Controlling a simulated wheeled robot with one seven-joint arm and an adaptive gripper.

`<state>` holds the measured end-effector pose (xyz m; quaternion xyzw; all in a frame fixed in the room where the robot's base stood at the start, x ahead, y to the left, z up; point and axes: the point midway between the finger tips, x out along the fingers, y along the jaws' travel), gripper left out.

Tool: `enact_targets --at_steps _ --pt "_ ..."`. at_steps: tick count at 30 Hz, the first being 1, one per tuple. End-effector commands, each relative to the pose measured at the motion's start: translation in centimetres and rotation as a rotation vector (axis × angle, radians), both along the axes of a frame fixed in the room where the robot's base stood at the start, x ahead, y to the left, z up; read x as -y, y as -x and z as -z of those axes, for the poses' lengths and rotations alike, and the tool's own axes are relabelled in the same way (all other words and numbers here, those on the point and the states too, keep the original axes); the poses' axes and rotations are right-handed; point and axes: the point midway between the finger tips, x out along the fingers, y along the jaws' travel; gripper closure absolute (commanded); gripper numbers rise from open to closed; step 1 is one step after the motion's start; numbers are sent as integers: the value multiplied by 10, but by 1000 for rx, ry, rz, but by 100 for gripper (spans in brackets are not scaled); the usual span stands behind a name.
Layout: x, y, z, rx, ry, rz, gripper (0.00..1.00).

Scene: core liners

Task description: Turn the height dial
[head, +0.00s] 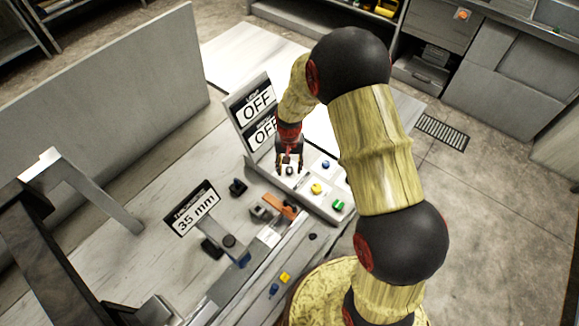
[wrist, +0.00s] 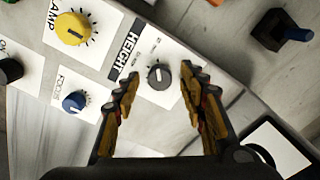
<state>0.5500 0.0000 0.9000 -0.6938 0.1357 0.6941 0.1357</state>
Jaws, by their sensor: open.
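The height dial (wrist: 158,76) is a small dark grey knob on a white plate labelled HEIGHT, in the wrist view. It has a pale pointer line and small tick marks around it. In the head view the dial (head: 290,171) shows just below my gripper (head: 289,163). In the wrist view my gripper (wrist: 159,98) is open, one finger on each side of the dial. The fingers look apart from the dial. How far the fingertips are above the plate is hard to tell.
A yellow knob (wrist: 72,27) and a blue knob (wrist: 74,101) sit left of the dial in the wrist view. OFF displays (head: 257,106) stand behind the panel. A 35 mm display (head: 193,208) stands to the left. A dark blue lever (wrist: 290,38) is at upper right.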

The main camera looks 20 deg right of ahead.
Motion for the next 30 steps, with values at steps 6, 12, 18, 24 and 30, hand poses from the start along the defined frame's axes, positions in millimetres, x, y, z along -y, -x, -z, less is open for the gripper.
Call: enact_targets --at_steps 6,12,18,24,30 --pt "0 0 -2 1 0 0 58" --pt "0 -2 -25 5 0 0 58" --pt "0 -1 -66 5 0 0 58" --pt "0 -1 -101 3 0 0 58" --pt "0 0 -117 -1 0 0 58"
